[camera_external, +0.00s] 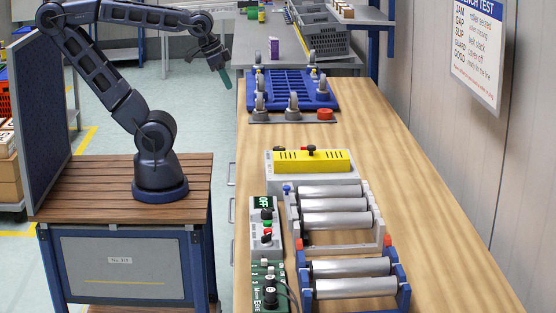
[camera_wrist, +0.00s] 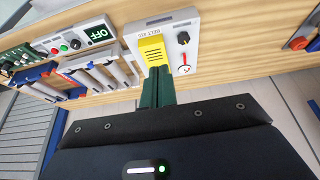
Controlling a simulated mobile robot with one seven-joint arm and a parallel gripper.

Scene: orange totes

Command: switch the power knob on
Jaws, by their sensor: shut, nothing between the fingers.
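A grey control box (camera_external: 254,240) stands at the table's left edge, its green display (camera_external: 264,202) reading OFF. In the wrist view, the OFF display (camera_wrist: 100,33) shows at upper left. A grey unit with a yellow cover (camera_external: 311,161) stands behind the rollers; in the wrist view it has a black knob (camera_wrist: 183,38) beside the yellow cover (camera_wrist: 152,51). My gripper (camera_external: 226,82), with green fingers, is shut and empty, raised left of the table, far from the control box.
Two roller sections (camera_external: 335,205) (camera_external: 352,286) stand right of the control box. A blue rack with casters (camera_external: 290,90) is farther back. The table's right side is clear. A sign (camera_external: 478,50) hangs on the wall.

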